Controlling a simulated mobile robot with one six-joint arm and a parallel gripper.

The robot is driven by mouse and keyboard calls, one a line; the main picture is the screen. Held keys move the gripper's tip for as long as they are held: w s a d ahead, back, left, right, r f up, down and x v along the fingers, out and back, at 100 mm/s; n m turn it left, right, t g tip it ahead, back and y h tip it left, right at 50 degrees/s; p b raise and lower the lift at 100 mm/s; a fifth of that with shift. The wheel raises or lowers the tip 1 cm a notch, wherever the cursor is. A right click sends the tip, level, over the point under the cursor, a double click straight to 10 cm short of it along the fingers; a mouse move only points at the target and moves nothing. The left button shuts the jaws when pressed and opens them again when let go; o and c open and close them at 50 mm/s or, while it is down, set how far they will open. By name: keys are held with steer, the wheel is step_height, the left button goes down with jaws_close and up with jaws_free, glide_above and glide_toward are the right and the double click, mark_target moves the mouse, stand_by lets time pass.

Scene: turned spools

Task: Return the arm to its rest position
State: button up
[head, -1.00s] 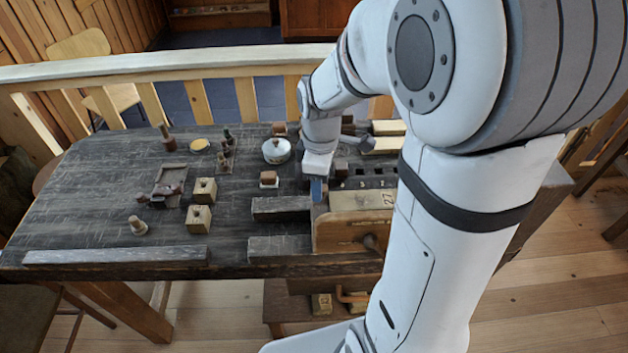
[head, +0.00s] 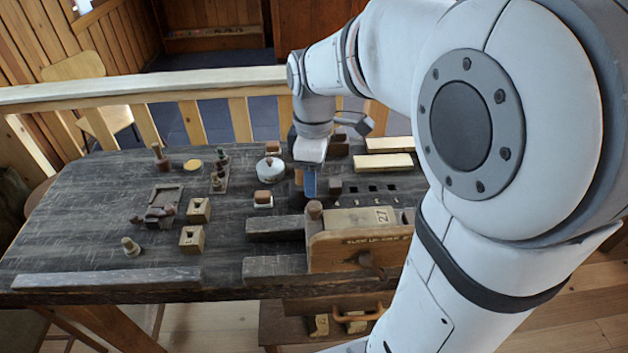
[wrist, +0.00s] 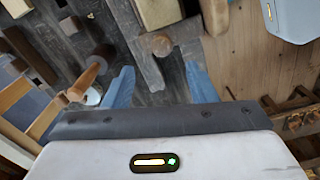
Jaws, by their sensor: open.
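My gripper (head: 308,182) hangs over the far middle of the dark workbench (head: 90,225), behind a wooden vise-like block marked 27 (head: 350,245). Its blue fingers are apart in the wrist view (wrist: 160,82), with nothing held between them. A brown round-topped peg (head: 314,210) stands at the block's left end, just in front of and below the gripper. My arm reaches in from the right and hides the bench's right part.
A white lidded pot (head: 270,170) and a small red-brown block on a pale base (head: 263,199) stand left of the gripper. Two square wooden blocks (head: 199,210) (head: 192,239) and a small spool (head: 131,246) lie farther left. A railing (head: 150,91) runs behind the bench.

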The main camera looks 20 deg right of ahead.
stand_by(0.4)
steer(key=shift+s+r+m, duration=0.1)
steer(key=shift+s+m, duration=0.25)
steer(key=shift+m, duration=0.05)
steer(key=s+m+t, duration=0.3)
steer(key=s+m, duration=0.8)
steer(key=shift+d+m, duration=0.15)
steer(key=shift+m, duration=0.25)
steer(key=shift+s, duration=0.1)
